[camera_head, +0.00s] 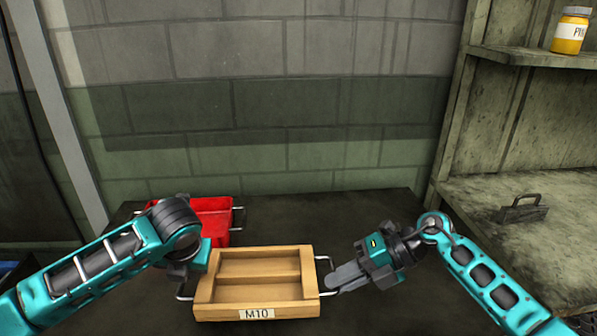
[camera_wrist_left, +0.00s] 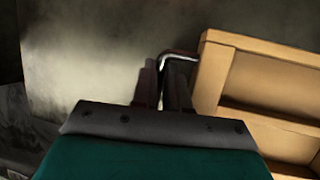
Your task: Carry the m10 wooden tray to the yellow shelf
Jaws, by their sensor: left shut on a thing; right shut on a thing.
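The wooden tray (camera_head: 258,312) with the M10 label is at the bottom centre of the head view, with a metal handle on each side and one divider inside. It looks empty and level. My right gripper (camera_head: 332,283) is shut on its right handle. My left gripper (camera_wrist_left: 168,82) is shut on the left handle (camera_wrist_left: 180,53) in the left wrist view; in the head view my left wrist hides most of it. I cannot tell whether the tray touches the dark surface below. A drab yellow-green shelf unit (camera_head: 455,125) stands at the right.
A red tray (camera_head: 236,212) with handles stands just behind the wooden one on the dark table (camera_head: 300,210). The shelf unit holds a yellow jar (camera_head: 570,32) above and a grey handled object (camera_head: 525,209) below. A block wall (camera_head: 270,100) is behind.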

